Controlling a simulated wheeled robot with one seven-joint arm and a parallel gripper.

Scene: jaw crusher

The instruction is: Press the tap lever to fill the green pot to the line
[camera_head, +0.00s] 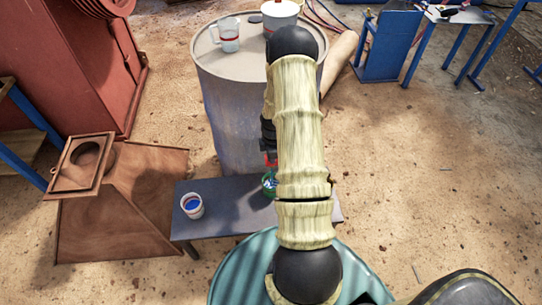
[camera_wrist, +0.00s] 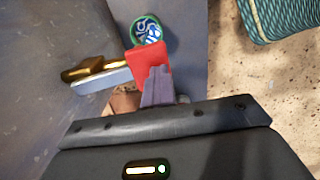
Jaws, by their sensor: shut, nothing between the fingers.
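The green pot (camera_head: 268,185) stands on the low bench below the barrel, partly hidden by my arm. In the wrist view the green pot (camera_wrist: 147,29) shows blue and white swirls inside; I cannot make out its line. The red tap lever (camera_wrist: 146,62) lies between the pot and my fingers in that picture, beside the brass tap (camera_wrist: 92,69). Red also shows beside my arm in the head view. My gripper (camera_wrist: 157,73) is shut and empty, its tips at the lever's near edge; I cannot tell whether they touch.
The grey barrel (camera_head: 232,120) stands behind the bench (camera_head: 225,220), with a measuring jug (camera_head: 229,36) and a white bucket (camera_head: 279,13) on top. A white cup of blue liquid (camera_head: 192,206) is on the bench's left. A teal drum (camera_head: 240,268) is in front.

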